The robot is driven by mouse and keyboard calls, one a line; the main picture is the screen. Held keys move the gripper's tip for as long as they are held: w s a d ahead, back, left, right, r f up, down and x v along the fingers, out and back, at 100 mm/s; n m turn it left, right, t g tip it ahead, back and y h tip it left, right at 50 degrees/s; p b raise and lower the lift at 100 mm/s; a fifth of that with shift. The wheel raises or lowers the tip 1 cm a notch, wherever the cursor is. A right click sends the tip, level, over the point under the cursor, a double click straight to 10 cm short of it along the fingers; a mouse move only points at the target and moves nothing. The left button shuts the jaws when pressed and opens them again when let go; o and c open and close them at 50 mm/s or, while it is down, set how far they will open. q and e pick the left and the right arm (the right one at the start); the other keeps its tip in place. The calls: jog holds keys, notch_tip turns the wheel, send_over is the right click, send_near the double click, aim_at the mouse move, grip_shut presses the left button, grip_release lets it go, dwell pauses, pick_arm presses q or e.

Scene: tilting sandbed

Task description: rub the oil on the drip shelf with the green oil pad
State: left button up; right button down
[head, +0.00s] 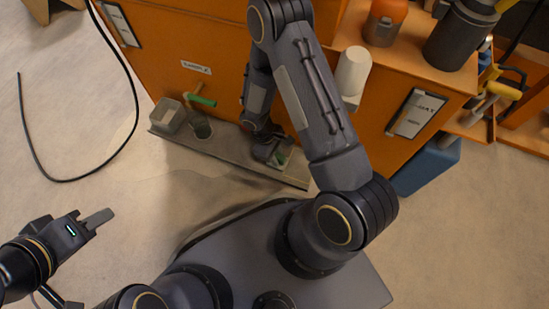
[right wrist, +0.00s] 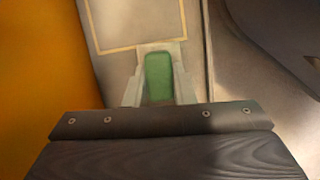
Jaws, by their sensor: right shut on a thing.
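The drip shelf (head: 228,152) is a long grey ledge low on the front of the orange cabinet. My right gripper (head: 281,157) is over the right part of the shelf, shut on the green oil pad (head: 283,159). In the right wrist view the pad (right wrist: 159,77) sits between the two fingers, over the grey shelf (right wrist: 118,30), with a pale yellow outlined rectangle beyond it. I cannot tell whether the pad touches the shelf. No oil is clearly visible. My left gripper (head: 98,219) is away at the lower left over the floor, seen side-on and empty.
A white cylinder (head: 353,70) and orange-topped jar (head: 384,22) are on the cabinet. A blue bin (head: 428,165) is at right. A black cable (head: 75,178) lies on the floor.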

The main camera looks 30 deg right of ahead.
jog(key=shift+s+d+f, duration=0.1)
jog(key=shift+d+f, duration=0.05)
jog(key=shift+s+a+f, duration=0.15)
jog(key=shift+s+a, duration=1.35)
jog(key=shift+a, duration=0.1)
jog(key=shift+w+d, duration=0.9)
jog(key=shift+d, duration=0.05)
jog(key=shift+w+d, duration=0.6)
jog(key=shift+d, duration=0.1)
jog(key=shift+r, duration=0.3)
jog(key=shift+r+p, duration=2.35)
jog(key=shift+r, duration=0.6)
